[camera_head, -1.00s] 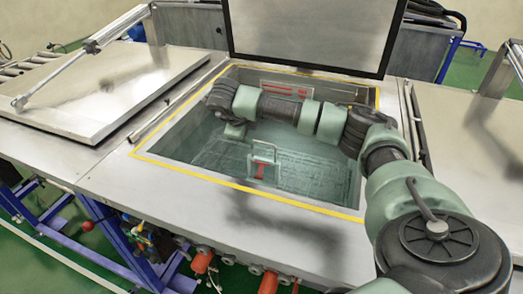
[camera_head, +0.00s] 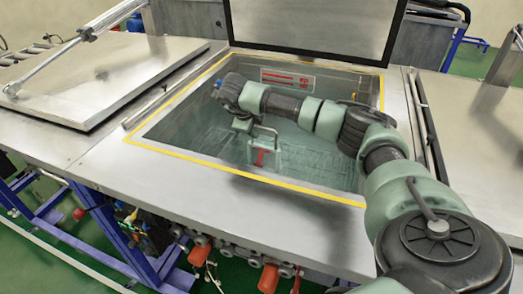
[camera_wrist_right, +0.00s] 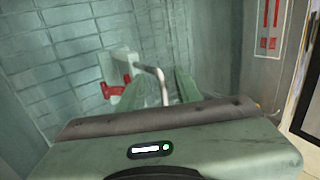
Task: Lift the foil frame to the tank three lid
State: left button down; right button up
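The foil frame's pale bar handle (camera_head: 264,130) and red mark (camera_head: 261,157) show in the open tank (camera_head: 160,153), near its front wall. Both also appear in the right wrist view, the handle (camera_wrist_right: 161,84) and the red part (camera_wrist_right: 113,90). My right gripper (camera_head: 242,124) reaches down into the tank beside the handle. In the wrist view its green fingers (camera_wrist_right: 157,92) look apart, with the handle between them. I cannot tell whether they touch it. The rest of the frame is hard to make out. My left gripper is not in view.
A steel lid with a dark edge (camera_head: 310,30) stands raised behind the tank. Flat steel lids lie at left (camera_head: 110,80) and right (camera_head: 480,130); no number shows on any lid. Yellow edging (camera_head: 230,176) rims the tank. A red-marked plate (camera_head: 288,77) is on its back wall.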

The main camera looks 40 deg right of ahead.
aim_at(255, 145)
grip_shut()
jog(key=shift+r, duration=0.2)
jog(key=shift+r+p, duration=0.95)
jog(key=shift+r, duration=0.4)
